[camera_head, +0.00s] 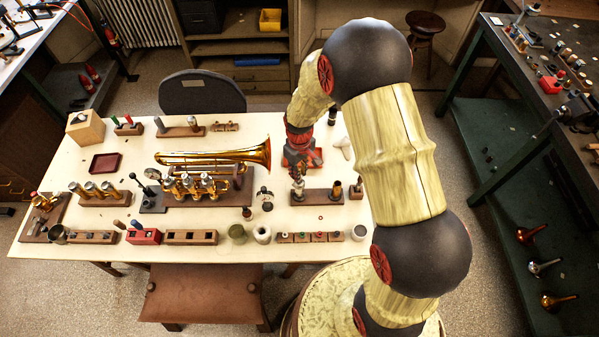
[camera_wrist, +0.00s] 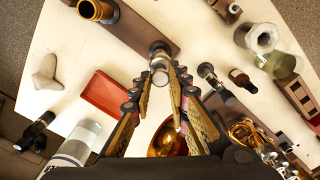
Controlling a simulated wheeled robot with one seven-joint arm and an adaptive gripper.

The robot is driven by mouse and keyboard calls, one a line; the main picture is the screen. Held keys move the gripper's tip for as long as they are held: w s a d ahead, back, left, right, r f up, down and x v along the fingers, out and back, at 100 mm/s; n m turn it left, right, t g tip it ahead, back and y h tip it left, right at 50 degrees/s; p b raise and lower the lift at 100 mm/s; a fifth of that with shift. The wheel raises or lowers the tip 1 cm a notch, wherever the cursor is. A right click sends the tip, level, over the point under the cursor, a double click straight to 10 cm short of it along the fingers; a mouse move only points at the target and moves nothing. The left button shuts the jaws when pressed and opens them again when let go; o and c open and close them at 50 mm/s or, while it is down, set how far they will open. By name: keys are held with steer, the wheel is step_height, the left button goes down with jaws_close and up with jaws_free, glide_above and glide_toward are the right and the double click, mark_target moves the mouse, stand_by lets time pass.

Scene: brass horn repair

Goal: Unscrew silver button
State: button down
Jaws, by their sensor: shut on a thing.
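My gripper (camera_wrist: 166,84) points down over the dark wooden block (camera_wrist: 137,22) on the table. Its fingertips are closed around a small silver piece (camera_wrist: 158,64), which seems to be the silver button, at the end of the block. Whether the button still sits on a stem below is hidden by the fingers. In the head view my gripper (camera_head: 298,172) is over the left end of this block (camera_head: 317,197), to the right of the trumpet's bell (camera_head: 258,153). A brass cylinder (camera_head: 337,188) stands on the same block and shows in the wrist view (camera_wrist: 97,10).
A red tray (camera_wrist: 105,97) lies beside my gripper, near a white lobed object (camera_wrist: 47,72). The trumpet (camera_head: 205,157) lies to the left. Several small blocks and jars, such as a white jar (camera_head: 262,235), line the table's (camera_head: 130,250) front edge.

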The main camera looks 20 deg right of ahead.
steer(key=n, duration=0.5)
steer(key=shift+n, duration=0.7)
steer(key=n, duration=0.3)
steer(key=shift+n, duration=0.4)
steer(key=n, duration=0.3)
steer(key=shift+r, duration=0.1)
steer(key=shift+n, duration=1.1)
